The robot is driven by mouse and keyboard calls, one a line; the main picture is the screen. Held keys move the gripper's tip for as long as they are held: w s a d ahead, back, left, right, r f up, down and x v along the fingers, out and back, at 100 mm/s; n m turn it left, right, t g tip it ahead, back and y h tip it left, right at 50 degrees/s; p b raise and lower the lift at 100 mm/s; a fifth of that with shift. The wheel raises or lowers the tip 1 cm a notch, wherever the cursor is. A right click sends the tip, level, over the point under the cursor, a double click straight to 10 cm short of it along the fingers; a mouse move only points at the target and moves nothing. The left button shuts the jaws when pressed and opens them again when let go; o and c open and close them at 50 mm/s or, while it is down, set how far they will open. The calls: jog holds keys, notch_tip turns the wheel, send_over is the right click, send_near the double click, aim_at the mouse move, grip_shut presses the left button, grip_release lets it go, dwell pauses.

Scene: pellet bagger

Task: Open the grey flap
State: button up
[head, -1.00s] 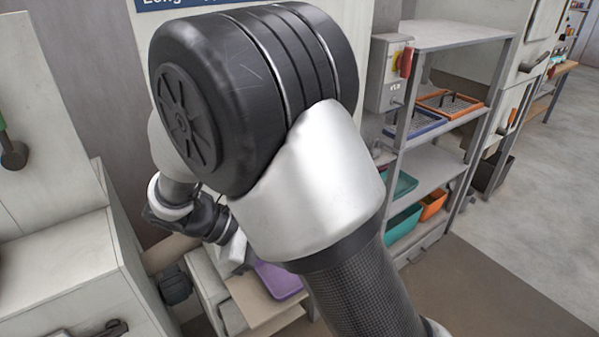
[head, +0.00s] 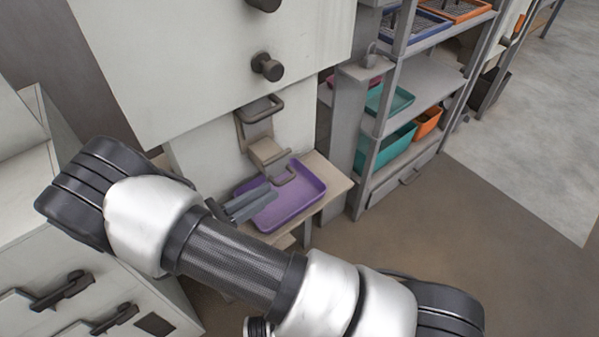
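The pellet bagger (head: 215,65) is a pale cabinet with a narrower lower front. On that front is a bar handle (head: 262,108), with a small beige-grey spout (head: 268,150) below it. A second, smaller bar handle (head: 286,178) shows at the spout's lower end, above a purple tray (head: 300,208). I cannot tell for certain which of these parts is the grey flap. My gripper (head: 272,193) reaches in from the left, low over the tray's left side. Its two grey fingers point right, close together, apart from both handles in the picture. My arm hides its base.
Two dark knobs (head: 267,67) stick out of the cabinet above. The tray rests on a wooden shelf (head: 335,184). A grey rack (head: 430,85) with teal and orange bins stands at the right. A pale cabinet with dark handles (head: 62,291) is at lower left. Floor at right is clear.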

aim_at(282, 172)
jog(key=x, duration=1.1)
jog(key=shift+b, duration=0.4)
jog(key=shift+w, duration=0.1)
grip_shut()
